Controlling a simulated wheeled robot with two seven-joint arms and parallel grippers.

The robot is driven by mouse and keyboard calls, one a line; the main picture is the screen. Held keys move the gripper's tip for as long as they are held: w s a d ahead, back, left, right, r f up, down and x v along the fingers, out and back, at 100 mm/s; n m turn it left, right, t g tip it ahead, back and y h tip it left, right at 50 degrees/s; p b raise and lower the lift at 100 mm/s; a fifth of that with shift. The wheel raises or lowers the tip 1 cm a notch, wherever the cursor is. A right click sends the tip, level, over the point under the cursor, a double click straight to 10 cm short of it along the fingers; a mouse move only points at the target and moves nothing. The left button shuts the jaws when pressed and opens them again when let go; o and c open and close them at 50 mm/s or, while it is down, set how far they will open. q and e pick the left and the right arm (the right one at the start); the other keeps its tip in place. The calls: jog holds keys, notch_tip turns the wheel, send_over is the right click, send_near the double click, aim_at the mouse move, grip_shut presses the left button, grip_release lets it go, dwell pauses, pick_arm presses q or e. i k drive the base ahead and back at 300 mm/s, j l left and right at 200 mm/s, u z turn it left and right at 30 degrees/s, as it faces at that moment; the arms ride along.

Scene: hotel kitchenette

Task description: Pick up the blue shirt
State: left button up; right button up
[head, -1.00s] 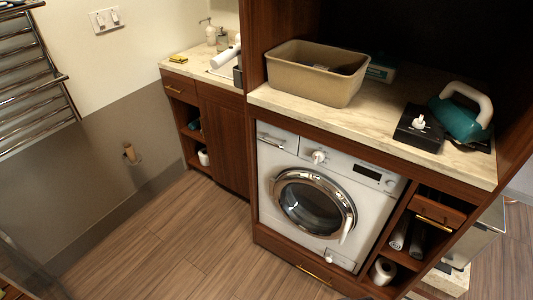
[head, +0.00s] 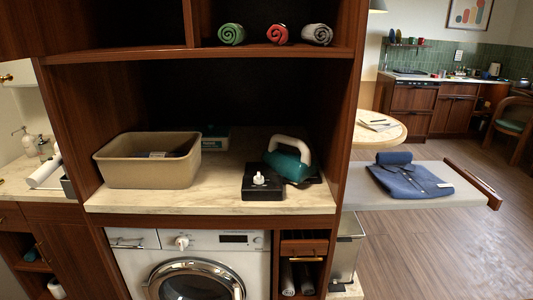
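The blue shirt (head: 408,181) lies folded on a grey ironing-board-like surface (head: 372,202) to the right of the wooden cabinet in the head view. A darker blue rolled piece (head: 394,158) lies at its far edge; I cannot tell whether it is part of the shirt. Neither of my grippers is in view.
A beige bin (head: 147,172), a teal iron (head: 289,160) and a black box (head: 262,184) stand on the marble counter above the washing machine (head: 190,268). Rolled towels (head: 276,34) lie on the shelf above. A round table (head: 377,128) stands behind the board. Open wooden floor lies at right.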

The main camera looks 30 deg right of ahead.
aim_at(394, 172)
jog(key=z, duration=2.05)
jog(key=i+l+u, duration=0.1)
jog(key=u, duration=0.3)
jog(key=i+l+u, duration=0.2)
jog(key=u, duration=0.25)
jog(key=i+l+u, duration=0.2)
jog(key=i+l, duration=0.15)
jog(key=l, duration=0.3)
jog(key=i+l, duration=0.15)
jog(key=l, duration=0.2)
jog(key=i+l+u, duration=0.15)
jog(key=l, duration=0.2)
jog(key=i+l+u, duration=0.1)
jog(key=l, duration=0.25)
jog(key=i+l+u, duration=0.1)
jog(key=l, duration=0.25)
jog(key=i+l, duration=0.15)
jog(key=l, duration=0.25)
jog(key=i+j+u, duration=0.05)
